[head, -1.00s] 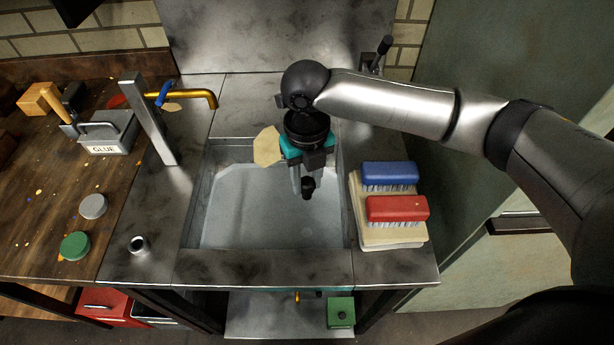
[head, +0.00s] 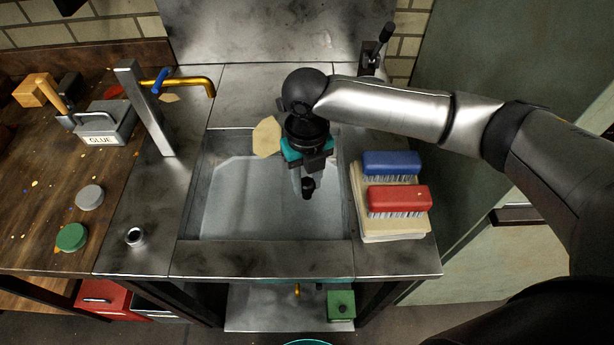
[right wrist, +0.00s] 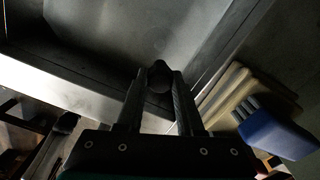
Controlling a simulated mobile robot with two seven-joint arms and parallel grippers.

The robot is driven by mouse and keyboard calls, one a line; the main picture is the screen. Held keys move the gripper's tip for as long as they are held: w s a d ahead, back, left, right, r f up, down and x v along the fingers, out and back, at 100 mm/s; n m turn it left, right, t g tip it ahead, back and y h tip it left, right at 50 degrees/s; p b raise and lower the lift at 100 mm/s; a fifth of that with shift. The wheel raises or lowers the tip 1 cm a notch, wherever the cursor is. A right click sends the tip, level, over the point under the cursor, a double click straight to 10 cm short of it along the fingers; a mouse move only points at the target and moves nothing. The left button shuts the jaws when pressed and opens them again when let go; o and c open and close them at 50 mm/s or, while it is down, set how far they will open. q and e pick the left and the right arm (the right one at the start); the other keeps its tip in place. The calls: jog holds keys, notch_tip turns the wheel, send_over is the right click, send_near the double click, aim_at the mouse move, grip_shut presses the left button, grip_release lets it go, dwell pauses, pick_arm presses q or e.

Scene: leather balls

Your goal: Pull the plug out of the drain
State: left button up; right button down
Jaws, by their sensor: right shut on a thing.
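The metal sink (head: 260,255) stands in the middle of the head view, with a pale grey surface inside that looks like cloudy water. My right gripper (head: 308,182) is over the right part of the sink, pointing down. It is shut on a small black plug (head: 308,188), which shows at its fingertips. The plug also shows between the fingertips in the right wrist view (right wrist: 158,73). The drain does not show clearly, and I cannot tell whether the plug touches it. My left gripper is not in view.
Red (head: 399,199) and blue (head: 391,163) brushes lie on pale slabs right of the sink. A golden faucet (head: 190,83) and a slanted metal post (head: 146,110) stand at left. A tan scrap (head: 266,137) lies by the sink's back edge. A wooden workbench (head: 40,190) is at far left.

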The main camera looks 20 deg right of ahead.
notch_tip(320, 180, down, 8)
jog(key=b, duration=0.3)
dwell(1.6)
jog(key=shift+r, duration=0.15)
